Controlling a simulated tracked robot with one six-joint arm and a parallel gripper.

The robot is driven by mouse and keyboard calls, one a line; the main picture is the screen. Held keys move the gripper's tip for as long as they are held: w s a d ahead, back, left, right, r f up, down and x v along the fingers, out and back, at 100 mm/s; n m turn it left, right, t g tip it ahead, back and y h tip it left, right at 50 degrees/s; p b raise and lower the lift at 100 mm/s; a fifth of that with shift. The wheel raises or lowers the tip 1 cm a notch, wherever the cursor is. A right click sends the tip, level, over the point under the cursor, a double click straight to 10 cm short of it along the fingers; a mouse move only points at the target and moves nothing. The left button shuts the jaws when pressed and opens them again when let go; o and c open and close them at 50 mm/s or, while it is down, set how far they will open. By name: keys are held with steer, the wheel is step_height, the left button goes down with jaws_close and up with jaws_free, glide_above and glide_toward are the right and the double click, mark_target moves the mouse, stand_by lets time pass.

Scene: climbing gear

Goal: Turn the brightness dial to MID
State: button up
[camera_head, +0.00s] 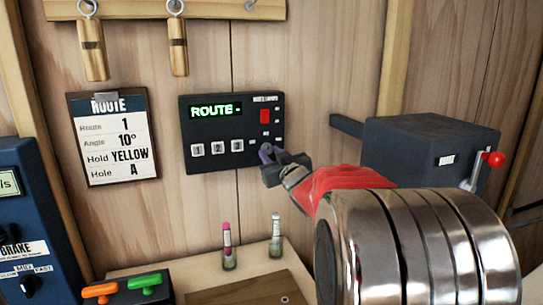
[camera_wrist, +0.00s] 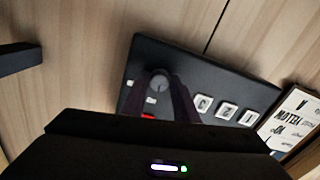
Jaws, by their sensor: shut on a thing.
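The black route lamp panel (camera_head: 215,167) hangs on the wooden wall, with a lit green "ROUTE" display (camera_head: 214,111), a red switch (camera_head: 265,117) and buttons 1, 2, 3 (camera_head: 218,148). The brightness dial (camera_wrist: 158,82) is a small grey round knob at the panel's lower right corner as the head view sees it. My gripper (camera_head: 268,153) reaches in from the right and is shut on the dial; in the wrist view its two fingers (camera_wrist: 160,92) stand either side of it. The dial's pointer and labels are too small or hidden to read.
A route card (camera_head: 112,138) hangs left of the panel. A dark box (camera_head: 425,150) with a red-knobbed lever (camera_head: 495,159) is on the right. Two small tubes (camera_head: 228,245) stand on the shelf below. A blue brake unit (camera_head: 30,220) is at far left.

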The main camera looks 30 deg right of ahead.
steer(key=shift+a+f+m, duration=0.1)
steer(key=shift+f+m, duration=0.15)
steer(key=shift+m, duration=0.75)
steer(key=o, duration=1)
steer(key=shift+r, duration=0.15)
steer(key=v, duration=1.3)
steer(key=shift+s, duration=0.35)
steer(key=shift+s, duration=0.15)
